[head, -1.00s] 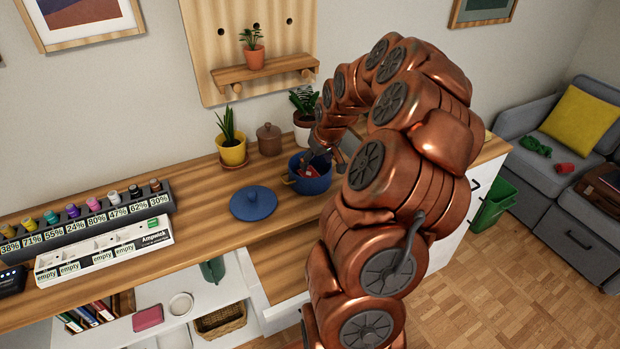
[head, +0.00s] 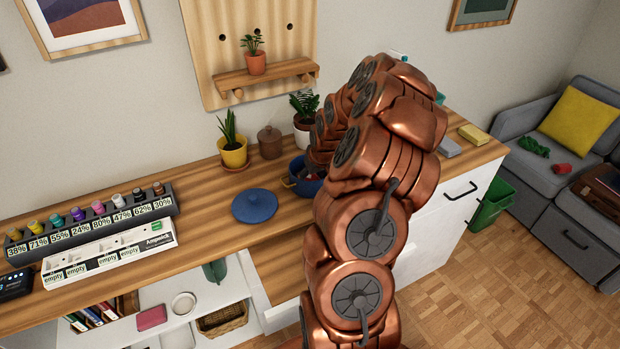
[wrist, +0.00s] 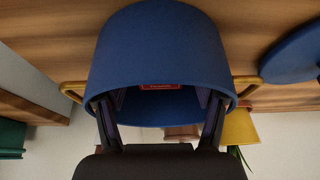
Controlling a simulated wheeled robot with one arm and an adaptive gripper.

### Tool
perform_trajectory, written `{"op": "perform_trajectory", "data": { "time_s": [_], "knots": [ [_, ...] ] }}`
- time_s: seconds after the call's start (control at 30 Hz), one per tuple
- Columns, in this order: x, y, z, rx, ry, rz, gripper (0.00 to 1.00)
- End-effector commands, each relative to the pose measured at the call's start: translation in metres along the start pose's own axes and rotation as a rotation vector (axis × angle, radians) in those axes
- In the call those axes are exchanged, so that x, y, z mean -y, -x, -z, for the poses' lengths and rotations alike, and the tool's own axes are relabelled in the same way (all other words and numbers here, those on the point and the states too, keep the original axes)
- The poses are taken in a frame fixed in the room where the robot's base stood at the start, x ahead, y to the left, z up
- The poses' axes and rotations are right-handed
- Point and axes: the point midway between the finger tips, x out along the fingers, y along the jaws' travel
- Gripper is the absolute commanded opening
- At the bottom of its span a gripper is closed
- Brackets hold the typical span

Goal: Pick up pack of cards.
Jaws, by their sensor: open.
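The blue pot (head: 291,183) stands on the desk, partly hidden by my arm. In the wrist view the pot (wrist: 160,45) fills the middle, with brass handles at its sides. A red pack with small lettering, seemingly the pack of cards (wrist: 160,87), shows inside the pot; only a narrow strip of it is visible. My gripper (wrist: 160,100) is open, its two fingers reaching into the pot's mouth on either side of the pack. A gap shows between each finger and the visible strip. In the head view my arm hides the gripper.
The blue lid (head: 254,206) lies left of the pot. A yellow plant pot (head: 234,156), a brown jar (head: 270,142) and a white plant pot (head: 302,133) stand close behind. A grey block (head: 449,147) and a yellow block (head: 474,134) lie at the right.

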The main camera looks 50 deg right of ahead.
Motion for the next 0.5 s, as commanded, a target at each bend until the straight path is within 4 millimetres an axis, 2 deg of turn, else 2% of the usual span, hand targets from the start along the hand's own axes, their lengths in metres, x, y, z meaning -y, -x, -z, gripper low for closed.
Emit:
{"op": "perform_trajectory", "data": {
  "time_s": [0.33,0.5],
  "knots": [
    [-0.0002,-0.0070,0.0008,-0.003,0.000,-0.001,0.71],
    [-0.0002,-0.0069,0.0008,-0.003,0.000,-0.001,0.54]
  ]
}}
